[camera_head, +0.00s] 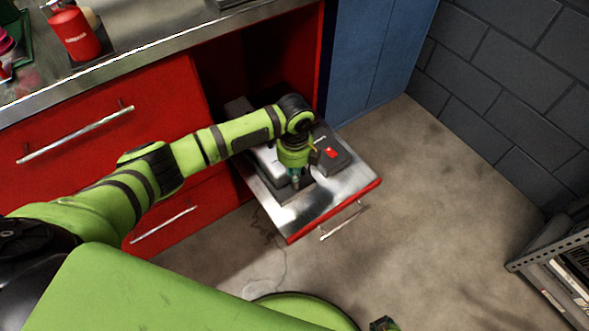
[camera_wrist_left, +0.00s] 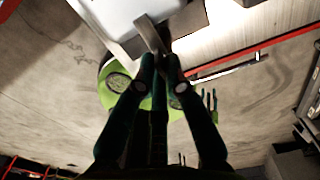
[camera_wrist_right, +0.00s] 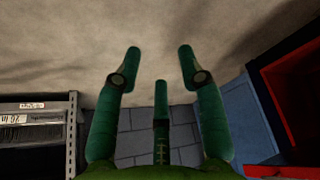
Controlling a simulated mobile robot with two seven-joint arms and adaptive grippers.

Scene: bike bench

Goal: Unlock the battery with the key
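My left gripper (camera_head: 295,180) points down over the pulled-out metal shelf (camera_head: 315,205) in the head view. In the left wrist view its fingertips (camera_wrist_left: 162,62) are close together around a small grey flat piece (camera_wrist_left: 148,33), which looks like the key. Its far end lies by a pale box (camera_wrist_left: 105,14), probably the battery; I cannot tell whether it is in a lock. In the head view my arm partly hides the pale box (camera_head: 268,160). My right gripper (camera_wrist_right: 152,62) is open and empty, over the floor.
A dark box with a red part (camera_head: 331,152) sits on the shelf beside my left wrist. The shelf has a front handle (camera_head: 343,222). A red drawer cabinet (camera_head: 100,120) stands left, a blue cabinet (camera_head: 372,50) behind, and a grey rack (camera_head: 560,265) right. Floor between is clear.

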